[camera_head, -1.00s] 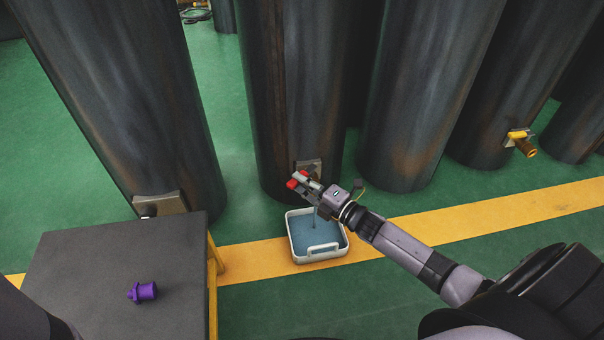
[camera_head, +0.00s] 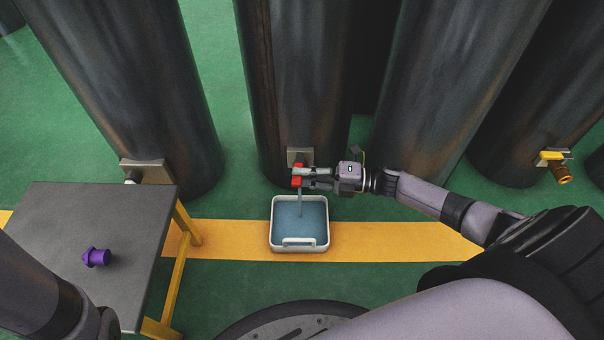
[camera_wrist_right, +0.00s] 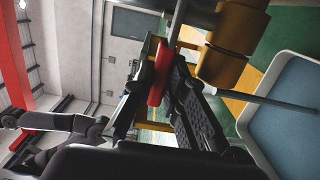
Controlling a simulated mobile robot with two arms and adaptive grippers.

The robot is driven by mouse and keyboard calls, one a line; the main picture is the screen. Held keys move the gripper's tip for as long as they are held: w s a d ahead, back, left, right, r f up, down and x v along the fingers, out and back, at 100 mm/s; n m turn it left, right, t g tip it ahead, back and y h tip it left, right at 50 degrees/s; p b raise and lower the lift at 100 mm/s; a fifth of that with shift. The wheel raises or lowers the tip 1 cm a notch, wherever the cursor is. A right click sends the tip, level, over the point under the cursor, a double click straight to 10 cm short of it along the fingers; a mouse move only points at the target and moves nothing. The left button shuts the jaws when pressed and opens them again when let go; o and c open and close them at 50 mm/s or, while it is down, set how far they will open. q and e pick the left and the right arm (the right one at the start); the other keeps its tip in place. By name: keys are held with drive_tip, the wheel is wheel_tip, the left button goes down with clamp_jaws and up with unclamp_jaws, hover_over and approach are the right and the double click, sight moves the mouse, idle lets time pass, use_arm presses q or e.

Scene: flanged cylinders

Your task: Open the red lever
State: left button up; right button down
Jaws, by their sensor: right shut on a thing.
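The red lever (camera_head: 297,170) is on a valve at the low front of the middle dark cylinder (camera_head: 293,90). In the right wrist view, the lever (camera_wrist_right: 161,75) lies between my finger pads, beside a brass spout (camera_wrist_right: 228,50). My right gripper (camera_head: 304,178) reaches in from the right and is shut on the lever, hiding part of the valve in the head view. A thin stream (camera_head: 300,204) runs from the valve into a white tray (camera_head: 322,240) of bluish liquid. My left arm shows at the lower left, but its gripper is out of view.
A grey table (camera_head: 60,225) with yellow legs stands at the left and carries a purple fitting (camera_head: 96,257). Other tall dark cylinders flank the middle one. A yellow-levered brass valve (camera_head: 558,165) is at the right. Green floor with a yellow stripe (camera_head: 390,240) lies in front.

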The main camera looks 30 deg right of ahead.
drive_tip(key=shift+s+d+f+n+g+y+b, duration=0.15)
drive_tip(key=shift+d+n+g+y+b, duration=0.1)
drive_tip(key=shift+n+g+y+b, duration=0.25)
drive_tip(key=shift+g, duration=0.3)
drive_tip(key=c, duration=1.6)
unclamp_jaws()
